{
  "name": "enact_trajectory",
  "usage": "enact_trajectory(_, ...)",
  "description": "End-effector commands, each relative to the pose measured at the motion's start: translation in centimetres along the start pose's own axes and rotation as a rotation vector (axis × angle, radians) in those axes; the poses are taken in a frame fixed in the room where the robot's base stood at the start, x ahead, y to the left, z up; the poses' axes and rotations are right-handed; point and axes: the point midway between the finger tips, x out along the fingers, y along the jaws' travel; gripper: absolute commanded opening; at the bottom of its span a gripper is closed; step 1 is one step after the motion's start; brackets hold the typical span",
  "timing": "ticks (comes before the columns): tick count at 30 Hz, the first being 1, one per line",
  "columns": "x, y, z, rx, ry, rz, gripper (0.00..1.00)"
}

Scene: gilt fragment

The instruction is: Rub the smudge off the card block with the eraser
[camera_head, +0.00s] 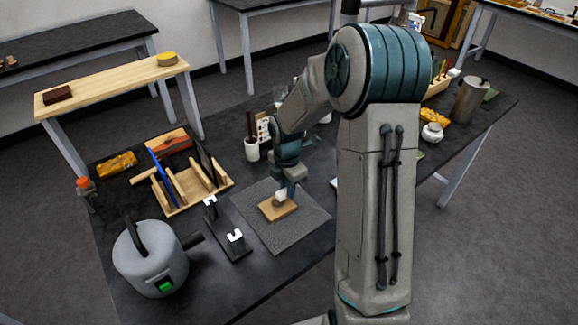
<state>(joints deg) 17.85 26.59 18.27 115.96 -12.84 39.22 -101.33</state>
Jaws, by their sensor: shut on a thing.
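The card block (272,213) is a flat tan block lying on a dark grey mat (301,228) near the middle of the black table. My gripper (284,191) points down over the block and is shut on the eraser (280,196), a small white piece. The eraser is at the block's top face, towards its far side; I cannot tell whether it touches. No smudge can be made out on the part of the block that shows. The gripper and the eraser hide some of the top face.
A wooden rack (187,204) with upright dividers stands left of the mat. A black stand with white tips (238,251) is at the mat's left edge. A grey pot (148,266) is at front left. A white cup (252,150) stands behind. My arm hides the table's right middle.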

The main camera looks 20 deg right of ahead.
Motion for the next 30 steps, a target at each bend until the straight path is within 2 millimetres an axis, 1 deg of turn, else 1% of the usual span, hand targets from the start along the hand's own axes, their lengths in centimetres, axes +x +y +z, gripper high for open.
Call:
enact_trajectory(1,-0.8,0.0,0.0,0.000,0.000,-0.001,0.00)
enact_trajectory(18,-5.8,0.2,-0.7,-0.013,0.001,-0.001,0.00)
enact_trajectory(21,-6.1,0.3,-0.7,-0.014,0.001,-0.001,0.00)
enact_trajectory(30,-6.0,0.3,-0.8,-0.014,0.001,-0.001,0.00)
